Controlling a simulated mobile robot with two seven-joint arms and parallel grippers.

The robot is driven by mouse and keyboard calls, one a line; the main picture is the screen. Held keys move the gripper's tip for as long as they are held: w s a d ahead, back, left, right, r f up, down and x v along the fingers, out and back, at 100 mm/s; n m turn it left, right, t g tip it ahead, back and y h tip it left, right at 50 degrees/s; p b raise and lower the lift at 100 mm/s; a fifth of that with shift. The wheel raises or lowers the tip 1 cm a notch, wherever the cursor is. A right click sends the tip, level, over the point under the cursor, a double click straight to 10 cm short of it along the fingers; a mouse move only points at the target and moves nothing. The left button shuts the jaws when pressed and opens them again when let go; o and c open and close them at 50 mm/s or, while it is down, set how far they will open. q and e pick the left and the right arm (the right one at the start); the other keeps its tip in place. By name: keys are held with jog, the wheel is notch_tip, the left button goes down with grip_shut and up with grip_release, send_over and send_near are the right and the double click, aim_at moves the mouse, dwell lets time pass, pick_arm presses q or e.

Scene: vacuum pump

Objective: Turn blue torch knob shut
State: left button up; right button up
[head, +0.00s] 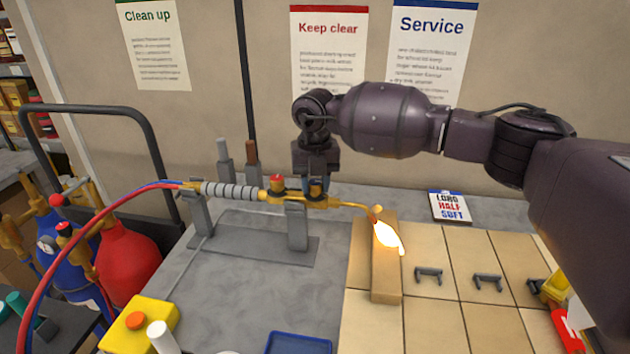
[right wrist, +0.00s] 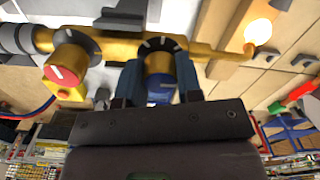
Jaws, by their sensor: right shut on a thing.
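The brass torch (head: 335,201) rests across a grey metal stand (head: 297,228), with its tip pointing right. A flame (head: 388,237) burns at the tip, and its glow shows in the right wrist view (right wrist: 258,31). The blue knob (right wrist: 160,90) is on the torch body, beside the red knob (right wrist: 66,70). In the head view the red knob (head: 277,180) is left of my right gripper (head: 315,186), which hides most of the blue knob. In the right wrist view my right gripper (right wrist: 158,78) has one finger on each side of the blue knob, shut on it. My left gripper is not in view.
A wooden block (head: 386,290) stands under the flame on pale tiles. Red and blue hoses (head: 90,205) run left to a red cylinder (head: 125,255) and a blue one. A yellow box (head: 140,322) and a blue tray (head: 298,343) are at the front.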

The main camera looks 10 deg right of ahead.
aim_at(315, 182)
jog(key=shift+m, duration=0.3)
dwell(0.4)
jog(key=o, duration=0.9)
jog(key=shift+o, duration=0.2)
jog(key=shift+r, duration=0.1)
notch_tip(315, 182, up, 11)
jog(key=shift+b, duration=0.45)
jog(key=shift+f, duration=0.2)
